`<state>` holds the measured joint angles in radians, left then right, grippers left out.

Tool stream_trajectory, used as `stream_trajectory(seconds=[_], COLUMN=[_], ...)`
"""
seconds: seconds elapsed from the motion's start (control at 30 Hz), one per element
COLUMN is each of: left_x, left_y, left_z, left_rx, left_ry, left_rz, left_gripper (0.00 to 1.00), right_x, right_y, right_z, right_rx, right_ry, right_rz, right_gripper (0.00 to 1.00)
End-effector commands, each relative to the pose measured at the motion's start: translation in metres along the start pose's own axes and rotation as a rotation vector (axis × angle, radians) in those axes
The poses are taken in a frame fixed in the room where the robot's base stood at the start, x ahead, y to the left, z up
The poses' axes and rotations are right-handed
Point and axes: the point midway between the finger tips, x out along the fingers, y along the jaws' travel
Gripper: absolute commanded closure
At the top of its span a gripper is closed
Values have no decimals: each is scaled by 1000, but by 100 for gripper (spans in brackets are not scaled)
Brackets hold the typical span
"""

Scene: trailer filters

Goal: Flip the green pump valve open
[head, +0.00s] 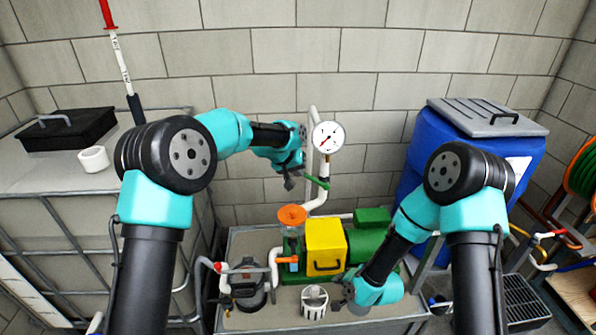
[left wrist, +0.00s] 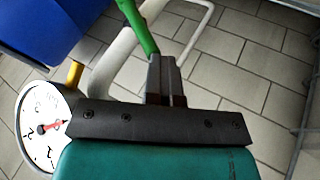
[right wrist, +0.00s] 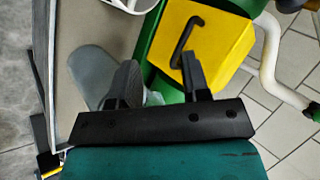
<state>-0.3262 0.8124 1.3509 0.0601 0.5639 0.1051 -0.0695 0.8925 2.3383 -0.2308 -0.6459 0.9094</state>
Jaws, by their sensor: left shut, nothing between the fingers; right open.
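The green pump valve handle (head: 317,182) is a thin lever on the white pipe below the round gauge. It slants slightly down to the right in the head view. In the left wrist view the green handle (left wrist: 138,27) runs from the top edge down to my fingertips. My left gripper (head: 290,184) is shut and empty, just left of the handle; its fingertips (left wrist: 166,60) overlap the handle's lower end, and I cannot tell whether they touch. My right gripper (head: 340,292) is open and empty low over the bench, beside the white basket (head: 314,301).
The pump has a yellow box (head: 326,246), a green motor (head: 372,238) and an orange knob (head: 291,215). The gauge (head: 328,137) stands close above the valve.

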Motion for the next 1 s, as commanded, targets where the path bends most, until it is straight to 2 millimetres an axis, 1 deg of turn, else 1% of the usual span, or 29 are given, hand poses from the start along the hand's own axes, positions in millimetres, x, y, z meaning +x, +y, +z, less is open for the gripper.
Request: stream_trajectory(seconds=[0.03, 0.2, 0.4, 0.5, 0.6, 0.7, 0.8, 1.0], left_x=[6, 6, 6, 6, 6, 6, 6, 6], left_y=[2, 2, 2, 2, 2, 2, 2, 2], left_z=[4, 4, 4, 4, 4, 4, 4, 4], left_rx=[1, 1, 1, 1, 1, 1, 1, 1], left_ry=[-10, -9, -9, -9, -9, -8, -8, -8], left_rz=[2, 2, 2, 2, 2, 2, 2, 2], left_gripper=[100, 100, 100, 100, 100, 100, 100, 100], right_x=[-5, -21, -46, -59, -70, -78, -82, -82], right_y=[18, 69, 123, 146, 163, 174, 178, 179], right_z=[2, 13, 33, 45, 55, 62, 66, 67], right_rx=[-31, -157, -299, -363, -414, -449, -467, -472], right_ry=[-9, -65, -172, -235, -291, -330, -350, -355], right_rz=[38, 156, 268, 307, 332, 345, 350, 350], right_gripper=[57, 57, 57, 57, 57, 57, 57, 57])
